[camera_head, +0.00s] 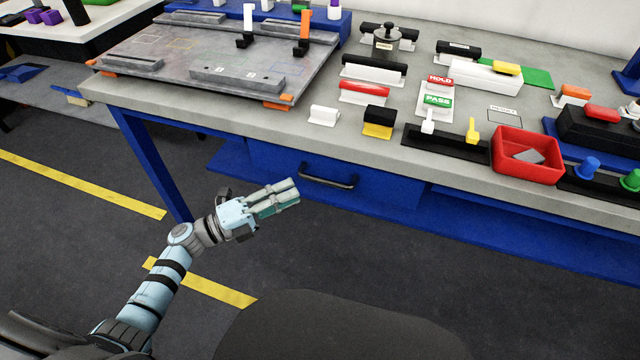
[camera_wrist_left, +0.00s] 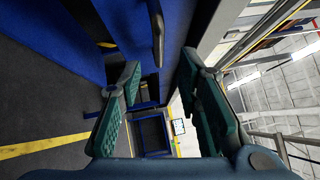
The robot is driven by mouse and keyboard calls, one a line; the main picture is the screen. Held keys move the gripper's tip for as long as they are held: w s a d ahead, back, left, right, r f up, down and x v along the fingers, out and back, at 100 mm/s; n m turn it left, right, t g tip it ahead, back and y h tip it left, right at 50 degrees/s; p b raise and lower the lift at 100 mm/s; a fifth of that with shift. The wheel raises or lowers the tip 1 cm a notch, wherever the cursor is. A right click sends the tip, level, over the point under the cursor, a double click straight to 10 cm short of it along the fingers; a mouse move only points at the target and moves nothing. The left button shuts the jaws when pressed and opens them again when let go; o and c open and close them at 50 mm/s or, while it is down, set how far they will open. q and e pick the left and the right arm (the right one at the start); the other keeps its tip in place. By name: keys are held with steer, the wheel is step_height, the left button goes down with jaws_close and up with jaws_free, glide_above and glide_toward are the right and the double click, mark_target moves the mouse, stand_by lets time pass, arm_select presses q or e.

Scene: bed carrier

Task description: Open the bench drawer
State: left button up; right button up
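The bench drawer has a blue front (camera_head: 395,190) under the grey bench top. It looks shut, with its face in line under the bench edge. Its dark bar handle (camera_head: 328,180) runs sideways across the front. My left gripper (camera_head: 293,191) is in front of and just left of the handle, apart from it. In the left wrist view the gripper (camera_wrist_left: 158,62) is open and empty, fingers spread. The handle (camera_wrist_left: 157,36) shows there beyond the fingertips, in line with the gap between them. My right gripper is not in view.
The bench top (camera_head: 270,130) carries several blocks, a red bin (camera_head: 526,156) and a grey fixture plate (camera_head: 215,50). A blue bench leg (camera_head: 152,160) stands left of the drawer. The dark floor in front of the drawer has yellow lines and looks clear.

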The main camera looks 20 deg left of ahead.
mark_target(321, 179)
arm_select(q)
steer(key=x, duration=0.8)
steer(key=shift+w+d, duration=0.15)
steer(key=shift+w, duration=0.1)
steer(key=shift+c, duration=0.3)
jaws_close()
